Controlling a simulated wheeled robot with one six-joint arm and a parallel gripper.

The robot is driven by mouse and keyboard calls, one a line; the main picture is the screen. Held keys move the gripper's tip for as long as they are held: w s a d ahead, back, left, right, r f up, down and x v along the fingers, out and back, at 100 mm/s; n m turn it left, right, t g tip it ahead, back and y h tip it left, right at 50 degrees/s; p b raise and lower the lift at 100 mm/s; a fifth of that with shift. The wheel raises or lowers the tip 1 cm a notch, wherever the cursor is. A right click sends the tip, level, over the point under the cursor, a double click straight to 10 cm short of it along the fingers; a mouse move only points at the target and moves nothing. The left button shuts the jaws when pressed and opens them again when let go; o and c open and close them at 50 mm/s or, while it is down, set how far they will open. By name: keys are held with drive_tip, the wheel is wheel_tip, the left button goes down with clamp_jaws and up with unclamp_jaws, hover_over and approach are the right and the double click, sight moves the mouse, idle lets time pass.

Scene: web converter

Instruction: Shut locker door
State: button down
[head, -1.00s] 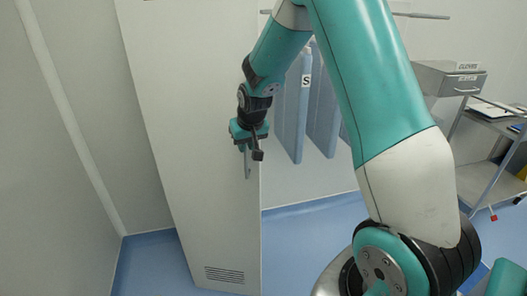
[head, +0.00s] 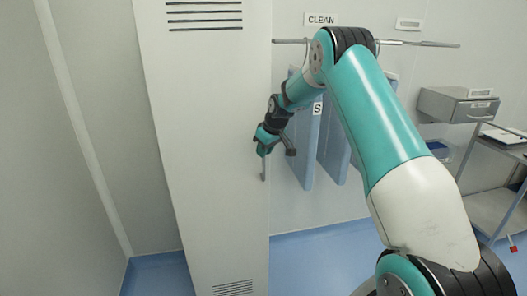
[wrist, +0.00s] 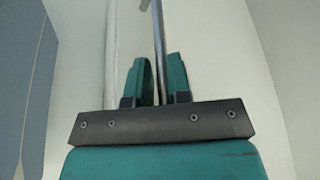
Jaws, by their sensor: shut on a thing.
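The locker door (head: 205,130) is a tall pale panel with vent slots near its top and bottom, left of centre in the head view. Its thin vertical handle (head: 263,172) is by the right edge. My gripper (head: 263,150) is at that handle in the head view. In the wrist view, the metal handle bar (wrist: 158,35) runs between the two teal fingers of my gripper (wrist: 161,80), which are shut on it. The door face (wrist: 225,60) fills the right of the wrist view. I cannot tell whether the door is fully closed.
Blue garments (head: 305,140) hang from a rail (head: 420,43) right of the locker, behind my arm. Blue floor (head: 315,255) shows clear right of the locker.

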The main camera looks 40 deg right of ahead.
drive_tip(key=shift+w+a+r, duration=0.15)
drive_tip(key=shift+w+r, duration=0.1)
drive_tip(key=shift+w, duration=0.1)
drive_tip(key=c, duration=1.5)
unclamp_jaws()
drive_tip(key=o, duration=0.3)
drive_tip(key=shift+w+a+f, duration=0.1)
drive_tip(key=shift+w, duration=0.05)
drive_tip(key=shift+o, duration=0.2)
drive_tip(key=shift+d+f, duration=0.1)
drive_tip(key=shift+d, duration=0.15)
drive_tip(key=shift+s, duration=0.2)
drive_tip(key=b+v, duration=0.4)
drive_tip(key=v, duration=1.3)
drive_tip(key=shift+s, duration=0.15)
